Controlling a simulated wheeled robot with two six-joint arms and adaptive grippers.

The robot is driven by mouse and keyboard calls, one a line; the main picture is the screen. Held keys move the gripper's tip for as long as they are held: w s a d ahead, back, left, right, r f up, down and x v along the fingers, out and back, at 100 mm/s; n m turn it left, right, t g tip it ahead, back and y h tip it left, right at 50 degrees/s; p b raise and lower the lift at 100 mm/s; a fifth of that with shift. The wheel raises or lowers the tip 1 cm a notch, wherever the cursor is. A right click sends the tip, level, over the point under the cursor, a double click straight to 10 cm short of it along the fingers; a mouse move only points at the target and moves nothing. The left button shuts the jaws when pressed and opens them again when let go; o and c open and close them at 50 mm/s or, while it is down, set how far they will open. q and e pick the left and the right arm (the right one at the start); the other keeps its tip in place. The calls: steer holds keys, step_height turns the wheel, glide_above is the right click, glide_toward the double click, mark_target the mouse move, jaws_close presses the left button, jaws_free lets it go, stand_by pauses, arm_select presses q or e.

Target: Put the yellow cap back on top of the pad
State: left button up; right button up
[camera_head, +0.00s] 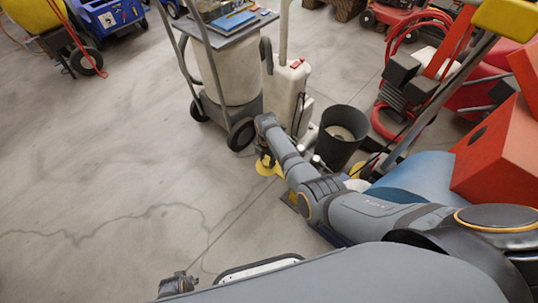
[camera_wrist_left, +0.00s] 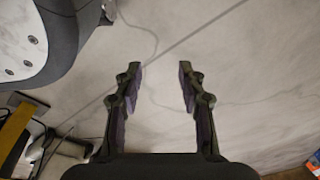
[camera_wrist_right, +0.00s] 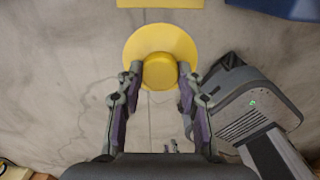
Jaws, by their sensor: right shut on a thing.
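The yellow cap (camera_wrist_right: 160,60) is a round disc with a raised knob in the right wrist view. My right gripper (camera_wrist_right: 159,72) is shut on its knob. In the head view the cap (camera_head: 268,168) shows partly below my right gripper (camera_head: 266,156), low over the floor; I cannot tell its exact height. My left gripper (camera_wrist_left: 160,68) is open and empty above bare floor. I cannot clearly identify the pad. A flat yellow piece (camera_wrist_right: 160,3) is cut off at the top of the right wrist view.
A grey cart (camera_head: 243,100) and a white container (camera_head: 288,85) stand behind my right gripper. A black bucket (camera_head: 341,135) stands to its right. Red machines (camera_head: 500,150) crowd the right side. A blue object (camera_wrist_right: 280,8) shows near the flat yellow piece.

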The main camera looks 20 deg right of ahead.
arm_select(q)
steer(key=s, duration=0.1)
steer(key=s+p, duration=0.1)
steer(key=s, duration=0.1)
steer(key=s+f, duration=0.1)
steer(key=s, duration=0.1)
steer(key=shift+a, duration=0.4)
